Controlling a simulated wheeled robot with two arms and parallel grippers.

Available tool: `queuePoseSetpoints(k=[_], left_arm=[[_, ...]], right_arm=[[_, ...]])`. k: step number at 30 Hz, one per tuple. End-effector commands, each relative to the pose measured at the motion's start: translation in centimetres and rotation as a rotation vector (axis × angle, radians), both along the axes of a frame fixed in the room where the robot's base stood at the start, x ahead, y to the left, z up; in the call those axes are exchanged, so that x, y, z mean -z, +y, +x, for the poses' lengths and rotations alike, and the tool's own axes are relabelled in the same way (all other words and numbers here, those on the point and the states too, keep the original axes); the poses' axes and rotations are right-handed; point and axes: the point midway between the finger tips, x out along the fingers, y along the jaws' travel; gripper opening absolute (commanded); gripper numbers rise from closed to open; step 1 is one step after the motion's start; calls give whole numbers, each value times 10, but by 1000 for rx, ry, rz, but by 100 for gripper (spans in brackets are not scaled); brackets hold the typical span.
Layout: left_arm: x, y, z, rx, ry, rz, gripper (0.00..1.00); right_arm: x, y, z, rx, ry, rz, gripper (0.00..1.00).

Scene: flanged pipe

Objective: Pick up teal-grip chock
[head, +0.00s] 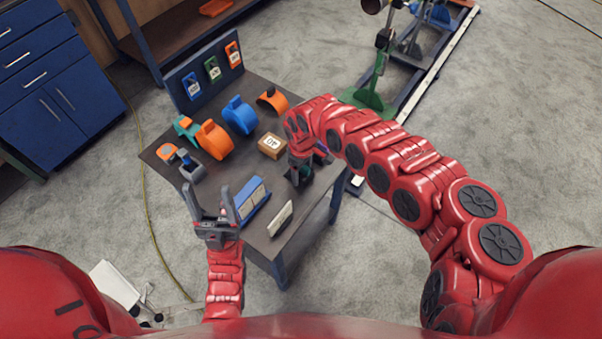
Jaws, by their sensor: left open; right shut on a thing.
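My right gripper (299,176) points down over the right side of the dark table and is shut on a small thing. A sliver of teal shows between its fingers, which fits the teal-grip chock (306,169); most of it is hidden by the gripper and arm. I cannot tell whether it touches the table. My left gripper (209,199) is open and empty at the table's front left edge, fingers pointing away from me.
The table (247,174) holds orange (213,141) and blue (240,115) clamps, a cardboard-coloured box (271,146), a blue tray (251,203) and an upright pale plate (280,219). A tag board (207,72) stands at the back. A green-based pipe stand (370,95) is beyond.

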Motion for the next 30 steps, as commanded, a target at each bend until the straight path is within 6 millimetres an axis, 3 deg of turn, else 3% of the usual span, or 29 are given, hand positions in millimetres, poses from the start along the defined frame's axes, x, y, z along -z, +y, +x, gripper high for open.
queuePoseSetpoints(k=[1,6,14,20,30], left_arm=[[0,0,0,0,0,0,65],[0,0,0,0,0,0,65],[0,0,0,0,0,0,65],[3,0,0,0,0,0,65],[16,0,0,0,0,0,65]], right_arm=[[0,0,0,0,0,0,32],[0,0,0,0,0,0,1],[-1,0,0,0,0,0,0],[-15,-1,2,2,-3,0,0],[-80,-1,3,2,-8,1,0]])
